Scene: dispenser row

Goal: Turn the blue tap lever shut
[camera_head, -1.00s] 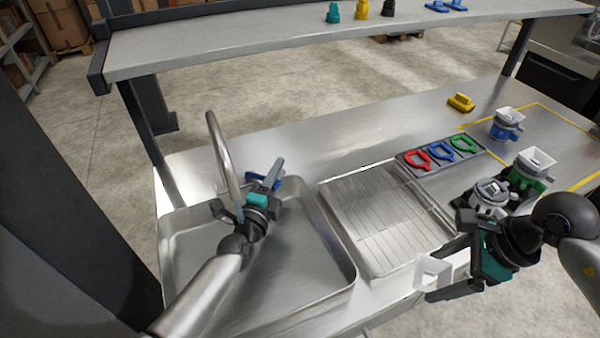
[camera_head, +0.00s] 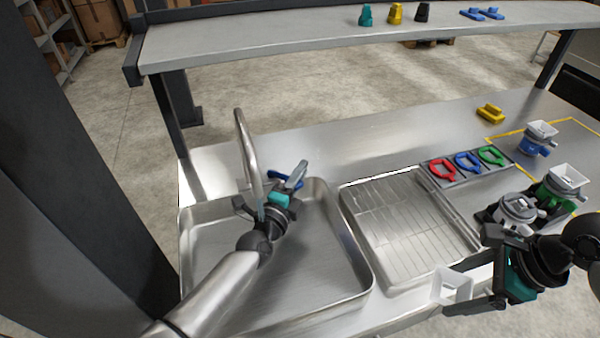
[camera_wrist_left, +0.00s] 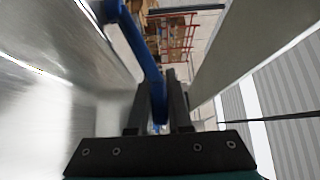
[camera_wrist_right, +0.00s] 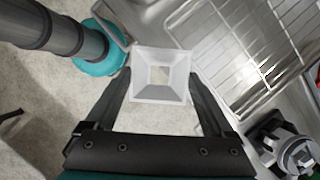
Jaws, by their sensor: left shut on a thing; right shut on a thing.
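The tap (camera_head: 247,150) is a curved metal spout rising over the sink's left rear. Its blue lever (camera_head: 288,181) sits behind the sink, partly hidden by my left gripper (camera_head: 272,192). In the left wrist view the blue lever (camera_wrist_left: 147,60) runs down between the two fingers of my left gripper (camera_wrist_left: 158,100), which is shut on it. My right gripper (camera_head: 465,283) is shut on a white square funnel (camera_head: 452,287) at the counter's front edge. The right wrist view shows the funnel (camera_wrist_right: 161,75) between the fingertips.
The sink basin (camera_head: 345,235) lies under my left arm. A wire rack tray (camera_head: 405,220) is right of it. Red, blue and green ring handles (camera_head: 468,162) sit in a holder behind. Dispenser units (camera_head: 538,138) stand at right. A shelf (camera_head: 300,38) spans the back.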

